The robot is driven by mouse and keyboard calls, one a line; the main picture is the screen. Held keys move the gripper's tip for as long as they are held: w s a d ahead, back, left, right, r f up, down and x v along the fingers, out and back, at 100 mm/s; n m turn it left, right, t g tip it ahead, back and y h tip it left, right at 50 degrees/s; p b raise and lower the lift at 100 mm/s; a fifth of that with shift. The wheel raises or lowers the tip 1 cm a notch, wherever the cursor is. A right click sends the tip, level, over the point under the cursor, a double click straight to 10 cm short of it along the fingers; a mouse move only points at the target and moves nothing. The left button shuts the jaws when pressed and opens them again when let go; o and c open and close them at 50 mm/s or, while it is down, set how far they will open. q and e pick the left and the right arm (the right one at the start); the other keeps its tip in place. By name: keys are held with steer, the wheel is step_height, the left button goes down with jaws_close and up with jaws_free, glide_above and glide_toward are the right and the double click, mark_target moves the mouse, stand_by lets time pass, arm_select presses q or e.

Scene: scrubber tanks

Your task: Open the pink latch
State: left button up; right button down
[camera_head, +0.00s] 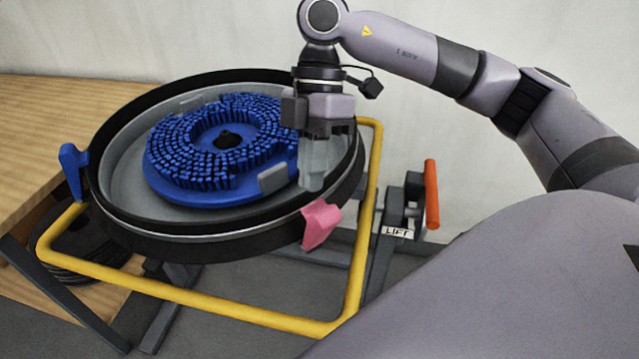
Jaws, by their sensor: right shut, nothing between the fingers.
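The pink latch (321,224) sits on the outer rim at the front right of a round black tank (190,232). It looks tilted against the rim; whether it is fastened cannot be told. My right gripper (313,180) comes in from the upper right and points down over the right side of the tank, above and slightly left of the latch. Its fingers are shut and empty, apart from the latch. My left gripper is not in view.
A blue bristle brush (222,148) lies in the tank. A blue latch (73,170) is on the left rim. A yellow tube frame (205,307) surrounds the front and right. An orange handle (431,194) stands right, by a LIFT label (397,232). A wooden bench (50,120) is at left.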

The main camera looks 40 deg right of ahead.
mark_target(317, 225)
steer(key=shift+s+f, duration=0.75)
steer(key=shift+s, duration=0.1)
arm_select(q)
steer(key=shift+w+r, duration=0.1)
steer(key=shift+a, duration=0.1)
arm_select(e)
steer(key=shift+f, duration=0.1)
